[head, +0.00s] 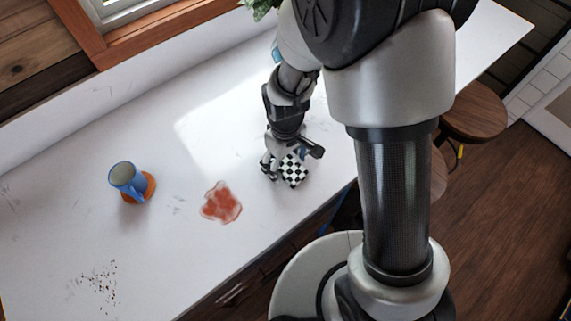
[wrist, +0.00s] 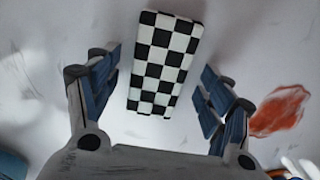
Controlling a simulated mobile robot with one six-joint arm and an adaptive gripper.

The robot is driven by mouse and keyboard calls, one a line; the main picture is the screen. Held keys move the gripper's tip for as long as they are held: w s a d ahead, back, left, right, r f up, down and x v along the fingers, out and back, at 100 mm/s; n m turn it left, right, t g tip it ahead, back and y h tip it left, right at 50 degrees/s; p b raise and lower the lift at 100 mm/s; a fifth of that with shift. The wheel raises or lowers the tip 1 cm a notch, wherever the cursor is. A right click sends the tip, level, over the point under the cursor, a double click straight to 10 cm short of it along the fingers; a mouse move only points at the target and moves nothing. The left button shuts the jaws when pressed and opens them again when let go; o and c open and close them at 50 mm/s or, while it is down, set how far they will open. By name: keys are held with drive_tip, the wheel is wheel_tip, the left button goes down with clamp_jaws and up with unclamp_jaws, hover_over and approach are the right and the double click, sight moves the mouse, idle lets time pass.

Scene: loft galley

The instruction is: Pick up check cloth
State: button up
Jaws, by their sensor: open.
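The check cloth (head: 294,171), a black-and-white checked block shape, lies on the white counter in the head view, right below my gripper (head: 279,172). In the wrist view the check cloth (wrist: 162,62) sits between the two blue-padded fingers of my gripper (wrist: 160,92), with a gap on each side. My gripper is open and empty. Its fingers partly hide the cloth's left side in the head view.
A red stain (head: 221,203) lies left of the cloth, and dark crumbs (head: 102,285) lie at front left. Stools (head: 472,113) stand beyond the counter's right edge.

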sight(285, 164)
drive_tip(key=shift+c, duration=0.2)
drive_tip(key=c, duration=1.1)
drive_tip(key=shift+r, duration=0.1)
wheel_tip(285, 164, up, 20)
drive_tip(key=p, duration=0.3)
drive_tip(key=shift+p, duration=0.3)
drive_tip(key=o, duration=0.5)
drive_tip(key=shift+c, duration=0.2)
drive_tip(key=c, duration=0.4)
